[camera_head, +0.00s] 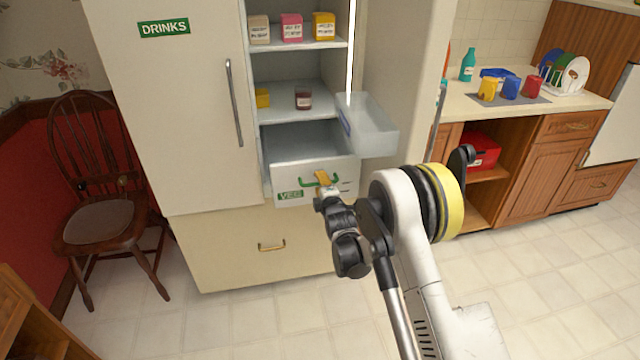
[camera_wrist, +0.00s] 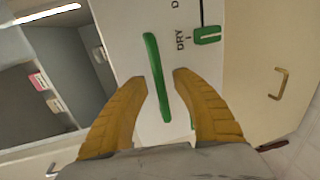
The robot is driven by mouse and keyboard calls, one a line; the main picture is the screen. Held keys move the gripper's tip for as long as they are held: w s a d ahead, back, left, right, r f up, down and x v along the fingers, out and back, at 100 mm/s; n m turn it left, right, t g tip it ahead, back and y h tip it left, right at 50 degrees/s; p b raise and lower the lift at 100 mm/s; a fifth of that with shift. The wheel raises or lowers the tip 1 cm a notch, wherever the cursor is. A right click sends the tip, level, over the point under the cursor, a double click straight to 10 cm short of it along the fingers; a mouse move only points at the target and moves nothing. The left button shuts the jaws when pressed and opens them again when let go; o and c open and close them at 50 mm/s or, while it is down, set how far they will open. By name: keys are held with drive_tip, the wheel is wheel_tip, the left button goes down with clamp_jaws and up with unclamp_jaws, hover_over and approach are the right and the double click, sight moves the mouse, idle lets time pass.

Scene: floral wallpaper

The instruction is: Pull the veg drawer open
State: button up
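The veg drawer (camera_head: 340,167) has a white front with a green VEG label (camera_head: 289,194), low inside the open fridge section. Its inside shows from above, so it appears to stand partly out. Its green bar handle (camera_head: 307,182) also shows in the wrist view (camera_wrist: 157,78). My gripper (camera_head: 322,178) is at this handle. In the wrist view, my gripper's two yellow fingers (camera_wrist: 160,82) are open, one on each side of the handle, with a gap visible on both sides. My arm hides part of the drawer front's right side in the head view.
A translucent bin (camera_head: 372,130) juts out just above the drawer's right side. The DRINKS door (camera_head: 180,100) is at left, and a closed lower drawer (camera_head: 250,260) is below. A chair (camera_head: 100,215) stands at left. Tiled floor (camera_head: 560,290) is free at right.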

drive_tip(key=shift+s, duration=0.15)
drive_tip(key=v, duration=1.1)
drive_tip(key=shift+s+r, duration=0.15)
drive_tip(key=shift+s, duration=0.2)
drive_tip(key=shift+d, duration=0.15)
drive_tip(key=s+d+r+m+g+h, duration=0.35)
drive_tip(key=s+d+r+m, duration=0.85)
drive_tip(key=r, duration=0.4)
drive_tip(key=s+d+m+g, duration=0.2)
drive_tip(key=s+d+m, duration=0.2)
drive_tip(key=s, duration=0.8)
drive_tip(key=s+d+m+g, duration=0.2)
drive_tip(key=s+d+m, duration=0.3)
drive_tip(key=s, duration=0.8)
drive_tip(key=shift+f+g+h, duration=0.35)
drive_tip(key=shift+f+h, duration=0.1)
